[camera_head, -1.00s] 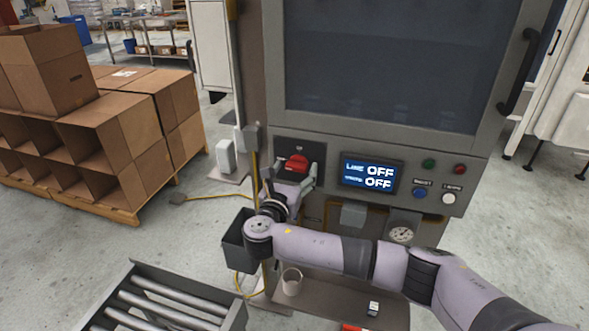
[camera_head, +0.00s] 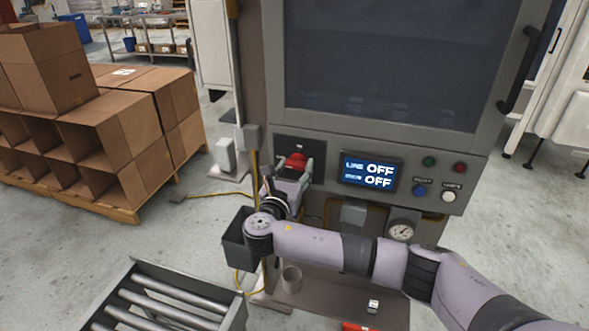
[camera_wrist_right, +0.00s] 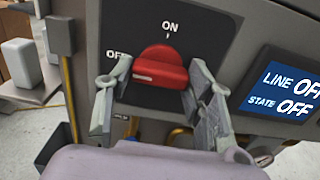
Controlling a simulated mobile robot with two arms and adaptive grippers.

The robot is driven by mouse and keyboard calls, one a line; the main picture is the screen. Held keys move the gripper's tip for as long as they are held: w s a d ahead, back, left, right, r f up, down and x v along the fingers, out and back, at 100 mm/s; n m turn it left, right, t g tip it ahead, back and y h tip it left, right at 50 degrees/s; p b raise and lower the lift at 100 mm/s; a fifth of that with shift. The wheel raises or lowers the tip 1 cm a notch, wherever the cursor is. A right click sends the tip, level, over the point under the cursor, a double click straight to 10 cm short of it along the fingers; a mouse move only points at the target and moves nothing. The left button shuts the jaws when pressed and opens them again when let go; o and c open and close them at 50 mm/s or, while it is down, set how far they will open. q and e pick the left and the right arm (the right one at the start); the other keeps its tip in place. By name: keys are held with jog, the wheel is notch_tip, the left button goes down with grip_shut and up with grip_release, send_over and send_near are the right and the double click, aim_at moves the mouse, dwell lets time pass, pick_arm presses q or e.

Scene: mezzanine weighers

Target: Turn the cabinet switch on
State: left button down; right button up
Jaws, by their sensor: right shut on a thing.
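The red cabinet switch (camera_head: 294,162) sits on a black plate at the left of the cabinet's control panel. In the right wrist view the switch (camera_wrist_right: 161,68) has its grip bar lying roughly crosswise, with ON printed above it and OFF at its upper left. My right gripper (camera_head: 287,174) is at the switch, with one finger on each side of the knob, shut on it; the fingers also show in the right wrist view (camera_wrist_right: 150,80). The display (camera_head: 369,174) reads LINE OFF and STATE OFF. My left gripper is not in view.
Green, red, blue and white buttons (camera_head: 433,178) are right of the display. A gauge (camera_head: 401,231) is below the panel. A dark bin (camera_head: 237,240) and a roller conveyor (camera_head: 165,300) stand at lower left. Cardboard boxes (camera_head: 110,120) are stacked farther left.

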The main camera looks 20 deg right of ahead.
jog(key=shift+f+m, duration=0.1)
jog(key=shift+m, duration=0.3)
jog(key=shift+c, duration=0.2)
jog(key=m+b, duration=0.1)
jog(key=m, duration=0.3)
jog(key=shift+f+b, duration=0.1)
jog(key=shift+b, duration=0.25)
jog(key=shift+m+b, duration=4.25)
jog(key=shift+m, duration=2.25)
jog(key=o, duration=1.2)
jog(key=shift+c, duration=0.2)
